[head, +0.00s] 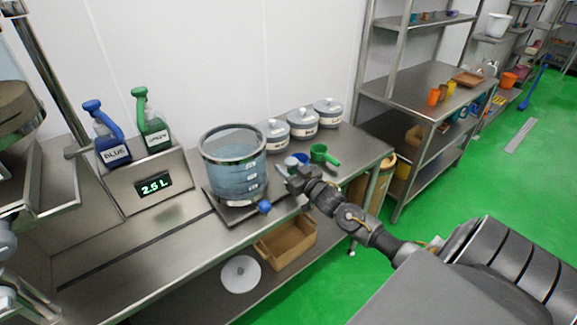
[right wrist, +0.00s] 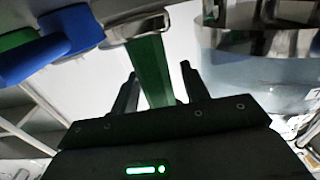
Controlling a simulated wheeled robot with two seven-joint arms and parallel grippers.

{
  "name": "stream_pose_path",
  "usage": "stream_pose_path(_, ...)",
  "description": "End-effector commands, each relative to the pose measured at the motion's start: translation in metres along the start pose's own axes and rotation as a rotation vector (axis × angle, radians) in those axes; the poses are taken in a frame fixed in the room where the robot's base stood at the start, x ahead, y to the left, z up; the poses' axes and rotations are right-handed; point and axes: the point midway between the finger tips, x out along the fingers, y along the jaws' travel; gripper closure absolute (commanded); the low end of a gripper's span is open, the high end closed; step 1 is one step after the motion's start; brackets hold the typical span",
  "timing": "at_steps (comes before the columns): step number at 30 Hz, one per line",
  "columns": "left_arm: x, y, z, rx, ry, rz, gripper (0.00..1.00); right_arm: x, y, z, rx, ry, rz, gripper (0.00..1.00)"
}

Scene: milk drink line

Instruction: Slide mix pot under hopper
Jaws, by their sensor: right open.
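The mix pot (head: 232,178), a clear round vessel with a metal rim and bluish contents, stands upright on a dark square base on the steel bench. A blue knob (head: 265,207) sits at its front right. The steel hopper (head: 18,108) is at the far left, partly cut off, with the pot well to its right. My right gripper (head: 287,175) is open just right of the pot. In the right wrist view its fingers (right wrist: 159,85) are apart, with a green strip showing between them, and the pot (right wrist: 250,65) is at the right. My left gripper is not in view.
Blue and green scoops (head: 320,153) lie close behind my right gripper. Lidded pots (head: 302,124) stand along the wall. Blue (head: 108,140) and green (head: 150,125) bottles stand above a display reading 2.5 L (head: 154,185). The bench front left of the pot is clear.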

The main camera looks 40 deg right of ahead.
Motion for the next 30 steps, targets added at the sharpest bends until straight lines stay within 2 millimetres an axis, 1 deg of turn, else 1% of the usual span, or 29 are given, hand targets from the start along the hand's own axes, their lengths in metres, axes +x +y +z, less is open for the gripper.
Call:
stream_pose_path(9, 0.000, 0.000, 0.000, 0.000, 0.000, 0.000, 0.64, 0.003, 0.000, 0.000, 0.000, 0.000, -0.001, 0.55)
stream_pose_path(18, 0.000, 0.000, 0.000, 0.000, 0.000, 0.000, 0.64, 0.002, 0.000, 0.000, 0.000, 0.000, 0.000, 0.94)
stream_pose_path(20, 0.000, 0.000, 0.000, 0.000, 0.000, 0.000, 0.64, 0.002, 0.000, 0.000, 0.000, 0.000, 0.000, 1.00)
stream_pose_path(26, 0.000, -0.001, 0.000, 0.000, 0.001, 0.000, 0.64, 0.003, -0.001, 0.000, 0.000, 0.000, -0.001, 1.00)
stream_pose_path(29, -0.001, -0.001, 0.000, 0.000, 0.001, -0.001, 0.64, 0.004, -0.006, 0.000, 0.003, 0.001, -0.002, 1.00)
stream_pose_path(30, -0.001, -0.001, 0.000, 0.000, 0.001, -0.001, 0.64, 0.006, -0.011, 0.000, 0.004, 0.001, -0.004, 1.00)
